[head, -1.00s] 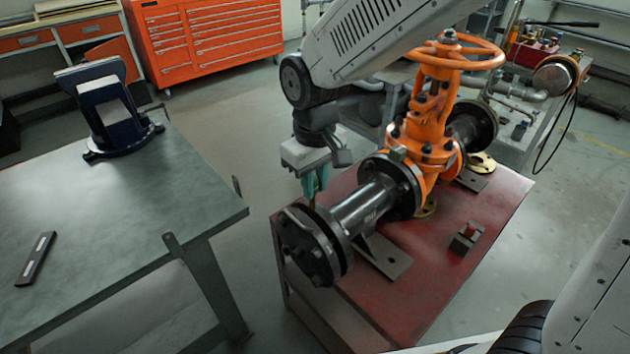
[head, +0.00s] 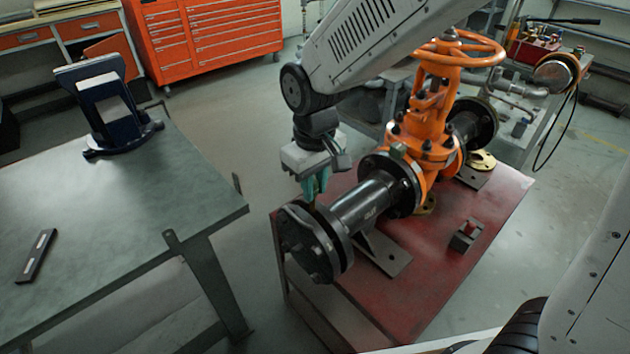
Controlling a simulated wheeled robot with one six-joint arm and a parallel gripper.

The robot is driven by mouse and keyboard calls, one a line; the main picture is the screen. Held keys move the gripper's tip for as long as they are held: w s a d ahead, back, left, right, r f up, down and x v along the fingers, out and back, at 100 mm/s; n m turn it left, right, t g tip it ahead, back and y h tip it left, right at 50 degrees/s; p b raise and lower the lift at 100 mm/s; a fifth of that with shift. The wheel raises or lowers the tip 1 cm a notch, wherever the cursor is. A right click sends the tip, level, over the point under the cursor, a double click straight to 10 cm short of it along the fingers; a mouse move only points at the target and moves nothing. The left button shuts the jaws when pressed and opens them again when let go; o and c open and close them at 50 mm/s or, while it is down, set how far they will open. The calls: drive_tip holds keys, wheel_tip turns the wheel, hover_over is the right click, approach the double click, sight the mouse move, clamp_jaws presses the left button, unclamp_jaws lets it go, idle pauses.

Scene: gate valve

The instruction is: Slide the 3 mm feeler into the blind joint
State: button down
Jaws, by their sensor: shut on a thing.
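The gate valve (head: 432,125) has an orange body and handwheel, with a black pipe spool (head: 365,205) running from it toward the lower left. The blind joint (head: 322,240) is the pair of black bolted flanges at the near end of that spool. My gripper (head: 316,190), with teal fingers, points down just behind and above the top of the joint. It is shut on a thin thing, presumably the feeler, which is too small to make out. The fingertips are partly hidden behind the flange rim, so I cannot tell whether the feeler touches the gap.
A grey table (head: 130,215) at left holds a dark stand (head: 110,110) and a dark flat bar (head: 36,255). Floor lies between table and bench.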

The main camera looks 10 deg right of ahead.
sight(314, 213)
drive_tip(key=shift+f, duration=2.45)
drive_tip(key=c, duration=1.2)
unclamp_jaws()
drive_tip(key=shift+r, duration=0.1)
wheel_tip(314, 213, up, 8)
drive_tip(key=shift+f, duration=0.15)
drive_tip(key=s+d+r+m, duration=0.3)
drive_tip(key=s+d+r, duration=0.1)
drive_tip(key=s+d, duration=0.5)
drive_tip(key=s+d+r+m+t, duration=0.1)
drive_tip(key=s+d+r+m, duration=0.2)
drive_tip(key=s+d, duration=0.7)
wheel_tip(314, 213, up, 2)
drive_tip(key=shift+d+r+m, duration=0.25)
drive_tip(key=shift+d+m, duration=0.15)
drive_tip(key=shift+d, duration=0.35)
